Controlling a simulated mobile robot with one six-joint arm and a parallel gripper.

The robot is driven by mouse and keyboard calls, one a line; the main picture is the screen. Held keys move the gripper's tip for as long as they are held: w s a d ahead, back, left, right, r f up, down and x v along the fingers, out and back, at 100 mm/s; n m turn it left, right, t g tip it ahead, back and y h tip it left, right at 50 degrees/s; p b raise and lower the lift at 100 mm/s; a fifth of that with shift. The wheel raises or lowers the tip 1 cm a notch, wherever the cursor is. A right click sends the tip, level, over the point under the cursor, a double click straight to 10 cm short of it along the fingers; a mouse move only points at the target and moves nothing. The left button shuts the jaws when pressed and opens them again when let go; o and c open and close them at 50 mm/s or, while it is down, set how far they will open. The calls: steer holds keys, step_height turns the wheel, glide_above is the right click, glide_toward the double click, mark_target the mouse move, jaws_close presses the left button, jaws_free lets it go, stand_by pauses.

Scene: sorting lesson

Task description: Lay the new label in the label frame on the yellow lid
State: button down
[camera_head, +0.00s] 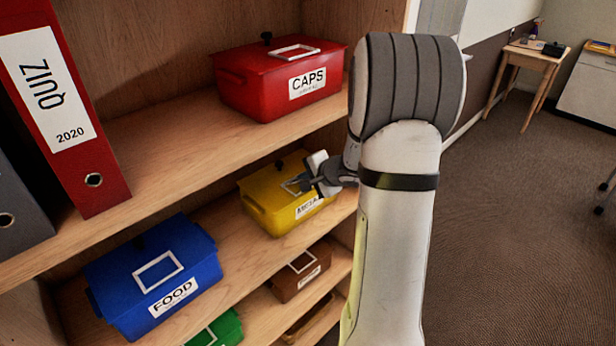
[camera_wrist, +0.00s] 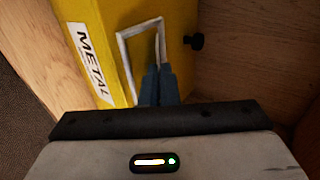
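The yellow box (camera_head: 262,217) sits on the middle shelf with a METAL label on its front. Its lid (camera_wrist: 185,25) carries a white label frame (camera_wrist: 123,55), and yellow lid shows inside the frame in the wrist view. My gripper (camera_head: 306,184) is over the right part of this lid. In the wrist view its two blue-grey fingertips (camera_wrist: 158,70) are together at the frame's lower right side. A thin pale strip shows just beyond the fingertips; I cannot tell whether it is a label's edge or part of the frame. No loose label is clearly visible.
A red CAPS box (camera_head: 250,92) stands on the shelf above, close to my arm. A blue FOOD box (camera_head: 120,292) is left of the yellow one. Brown (camera_head: 290,288) and green (camera_head: 228,329) boxes are below. Red binder (camera_head: 100,185) is upper left. Open floor lies right.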

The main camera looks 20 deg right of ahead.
steer(key=c, duration=1.6)
jaws_free()
steer(key=shift+s, duration=0.1)
steer(key=shift+p+v, duration=0.35)
steer(key=shift+v, duration=2.15)
